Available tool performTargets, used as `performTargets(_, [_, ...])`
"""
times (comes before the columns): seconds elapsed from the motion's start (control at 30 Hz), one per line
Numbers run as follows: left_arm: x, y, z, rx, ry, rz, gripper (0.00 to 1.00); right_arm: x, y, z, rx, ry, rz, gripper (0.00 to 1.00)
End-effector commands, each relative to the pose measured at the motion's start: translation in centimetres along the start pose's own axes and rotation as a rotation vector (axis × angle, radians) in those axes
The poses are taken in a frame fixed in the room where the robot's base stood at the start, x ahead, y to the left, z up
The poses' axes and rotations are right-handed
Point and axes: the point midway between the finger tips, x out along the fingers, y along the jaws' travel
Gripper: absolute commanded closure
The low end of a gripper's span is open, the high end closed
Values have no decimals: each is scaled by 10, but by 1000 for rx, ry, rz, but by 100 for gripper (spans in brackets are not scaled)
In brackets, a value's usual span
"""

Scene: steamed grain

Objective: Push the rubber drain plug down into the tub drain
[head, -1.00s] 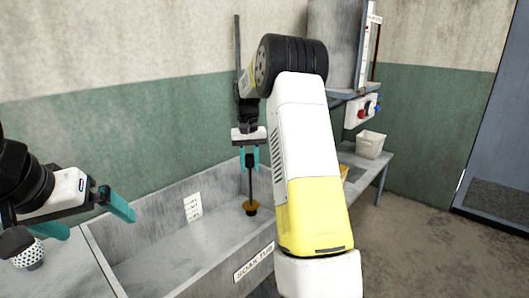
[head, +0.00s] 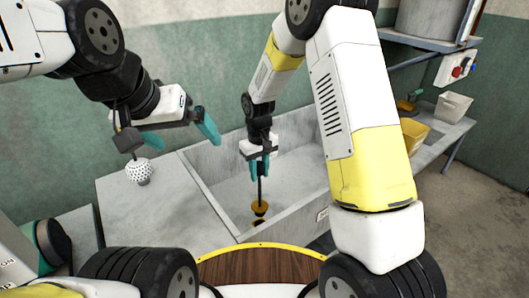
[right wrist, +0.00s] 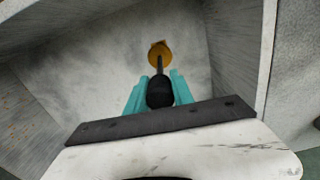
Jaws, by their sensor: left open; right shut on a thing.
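The rubber drain plug (head: 260,207) is an orange-yellow disc with a dark lower part on the end of a thin dark upright rod. My right gripper (head: 260,166) is shut on the rod's upper end, inside the grey tub (head: 290,178). An orange-and-dark spot (head: 258,222) just below the plug looks like the drain; the plug mostly covers it, and I cannot tell whether they touch. In the right wrist view the disc (right wrist: 160,52) shows beyond the teal fingers (right wrist: 158,92). My left gripper (head: 168,138) is open and empty, left of the tub.
A white dotted ball-like object (head: 138,171) stands on the grey counter left of the tub. Tub walls surround my right gripper. A yellow bin (head: 413,134) and a white bin (head: 453,106) stand to the right. A round wooden surface (head: 262,268) lies in front.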

Motion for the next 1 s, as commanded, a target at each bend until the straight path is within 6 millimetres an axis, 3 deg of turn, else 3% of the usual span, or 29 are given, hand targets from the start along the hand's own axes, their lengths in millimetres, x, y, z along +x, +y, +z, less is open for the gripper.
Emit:
performTargets(0.6, [0,0,0,0,0,0,0,49,1,0,1,-2,0,100])
performTargets(1.0, [0,0,0,0,0,0,0,56,1,0,1,0,0,100])
